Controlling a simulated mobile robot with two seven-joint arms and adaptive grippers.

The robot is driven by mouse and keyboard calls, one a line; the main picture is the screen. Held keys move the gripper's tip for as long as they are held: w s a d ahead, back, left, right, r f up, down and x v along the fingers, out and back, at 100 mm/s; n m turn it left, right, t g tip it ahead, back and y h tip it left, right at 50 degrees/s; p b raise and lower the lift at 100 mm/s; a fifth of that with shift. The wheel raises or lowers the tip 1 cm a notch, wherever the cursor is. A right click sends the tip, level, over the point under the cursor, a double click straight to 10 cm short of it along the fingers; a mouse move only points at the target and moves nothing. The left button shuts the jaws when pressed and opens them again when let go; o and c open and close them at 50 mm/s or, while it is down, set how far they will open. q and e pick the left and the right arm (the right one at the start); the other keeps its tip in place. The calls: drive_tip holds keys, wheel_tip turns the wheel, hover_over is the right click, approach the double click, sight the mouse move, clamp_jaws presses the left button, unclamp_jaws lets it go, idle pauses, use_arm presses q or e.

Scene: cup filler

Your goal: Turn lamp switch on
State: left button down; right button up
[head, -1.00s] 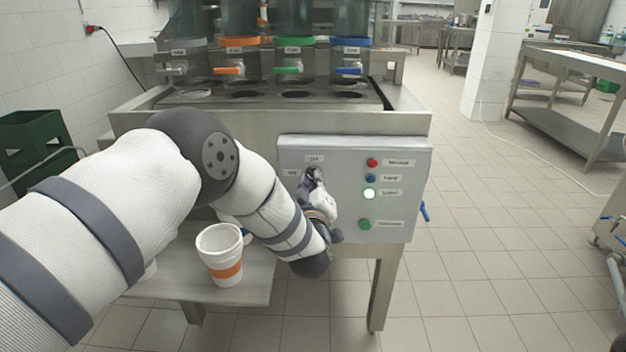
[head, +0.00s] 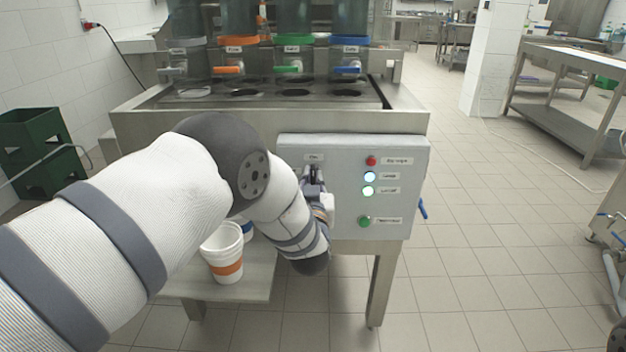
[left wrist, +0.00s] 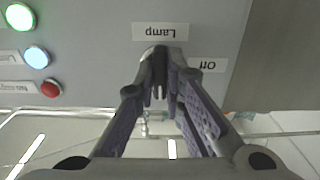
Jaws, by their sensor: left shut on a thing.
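The grey control panel (head: 345,222) faces me at the front of the filler. My left gripper (head: 315,182) is at the lamp switch on its upper left part, below a small label. In the left wrist view, which is upside down, the fingers of my left gripper (left wrist: 160,65) are closed together right by the "Lamp" label (left wrist: 160,32), shut on the switch. An "Off" label (left wrist: 208,65) is beside them. The switch itself is mostly hidden by the fingers. My right gripper is not in view.
The panel has a red button (head: 371,160), a lit blue one (head: 370,176), a lit green one (head: 368,191) and a darker green one (head: 365,221). White cups (head: 226,271) stand on the lower shelf by my arm.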

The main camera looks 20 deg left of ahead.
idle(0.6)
use_arm(q)
drive_tip(key=c, duration=1.7)
unclamp_jaws()
drive_tip(key=shift+s, duration=0.1)
drive_tip(key=v, duration=1.2)
